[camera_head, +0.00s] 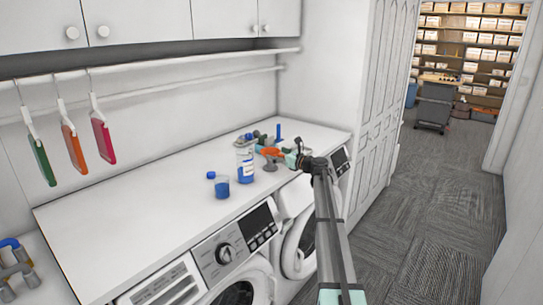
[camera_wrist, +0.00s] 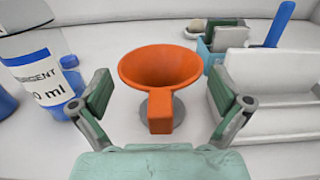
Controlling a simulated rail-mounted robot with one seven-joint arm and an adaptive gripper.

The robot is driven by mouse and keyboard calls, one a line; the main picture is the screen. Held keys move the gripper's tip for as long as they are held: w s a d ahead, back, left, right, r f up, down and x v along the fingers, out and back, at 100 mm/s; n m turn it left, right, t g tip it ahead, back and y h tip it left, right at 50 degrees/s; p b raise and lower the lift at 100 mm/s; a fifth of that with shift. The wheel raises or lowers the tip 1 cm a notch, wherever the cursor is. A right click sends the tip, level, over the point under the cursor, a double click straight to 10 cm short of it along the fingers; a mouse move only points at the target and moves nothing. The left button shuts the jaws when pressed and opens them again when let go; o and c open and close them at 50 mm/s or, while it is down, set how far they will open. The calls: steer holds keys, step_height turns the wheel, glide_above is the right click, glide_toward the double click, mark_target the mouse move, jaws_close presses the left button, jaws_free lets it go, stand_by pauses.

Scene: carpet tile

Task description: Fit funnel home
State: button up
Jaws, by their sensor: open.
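The orange funnel (camera_wrist: 160,66) is upright in the middle of the wrist view, its wide mouth up and its block-like handle (camera_wrist: 160,112) pointing toward me. A grey round base (camera_wrist: 178,108) shows partly beneath it; the funnel hides how they meet. In the head view the funnel (camera_head: 271,151) appears above a grey stand (camera_head: 270,164) on the white counter. My gripper (camera_wrist: 160,92) is open and empty, with one finger on each side of the handle and gaps to both. It also shows in the head view (camera_head: 302,158).
A clear detergent bottle (camera_wrist: 36,62) stands close on the left. On the right are a blue caddy (camera_wrist: 212,58) with sponges and a blue-handled brush, and a white box-like object (camera_wrist: 262,85). A blue cup (camera_head: 221,188) stands farther left on the counter (camera_head: 140,215).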

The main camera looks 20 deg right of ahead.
steer(key=c, duration=0.7)
steer(key=shift+c, duration=0.3)
steer(key=shift+r, duration=0.1)
steer(key=shift+r, duration=0.5)
step_height(320, 180, up, 20)
steer(key=b, duration=0.3)
steer(key=s+a+r+p, duration=0.3)
steer(key=a+p, duration=0.2)
steer(key=a, duration=0.1)
steer(key=s+a+r+p, duration=0.3)
steer(key=a+p, duration=0.3)
steer(key=a, duration=0.1)
steer(key=shift+a+r+p, duration=0.25)
steer(key=shift+a+p, duration=0.05)
steer(key=shift+s, duration=0.1)
